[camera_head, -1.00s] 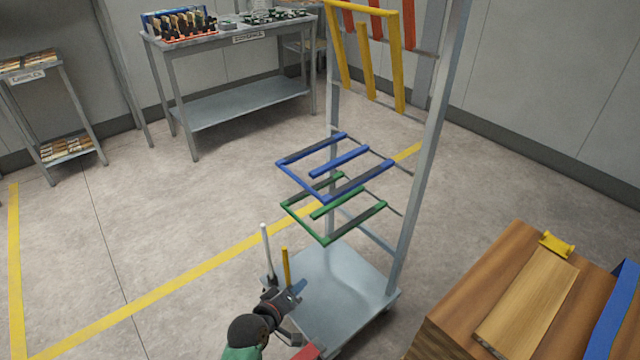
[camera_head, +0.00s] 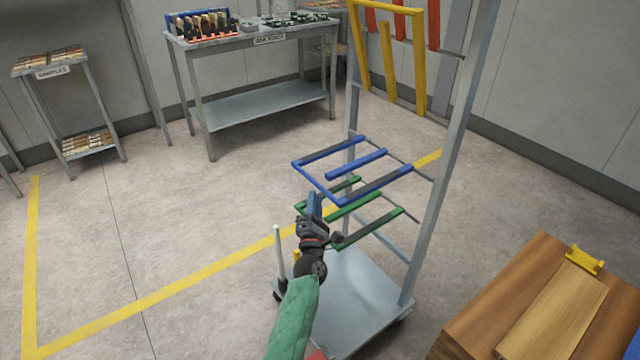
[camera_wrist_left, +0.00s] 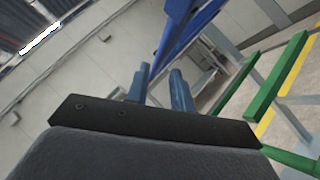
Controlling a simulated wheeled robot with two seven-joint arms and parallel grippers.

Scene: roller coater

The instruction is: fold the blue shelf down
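The blue shelf (camera_head: 378,187) is a frame of bars on the rack, sticking out level from the posts. It also shows in the left wrist view (camera_wrist_left: 200,22), beyond the fingertips. My left gripper (camera_head: 314,203) is just below and in front of the blue shelf's front left bar, beside the green shelf (camera_head: 355,205). Its two blue-grey fingers (camera_wrist_left: 160,85) stand apart with nothing between them. It seems clear of the blue shelf, though the exact gap is hard to judge. My right gripper is not in view.
The green shelf is also level, close under the blue one. A yellow shelf (camera_head: 388,60) and red bars (camera_head: 433,25) stand upright above. A white post (camera_head: 279,255) rises from the rack's base (camera_head: 365,300). A wooden block (camera_head: 540,300) is at right.

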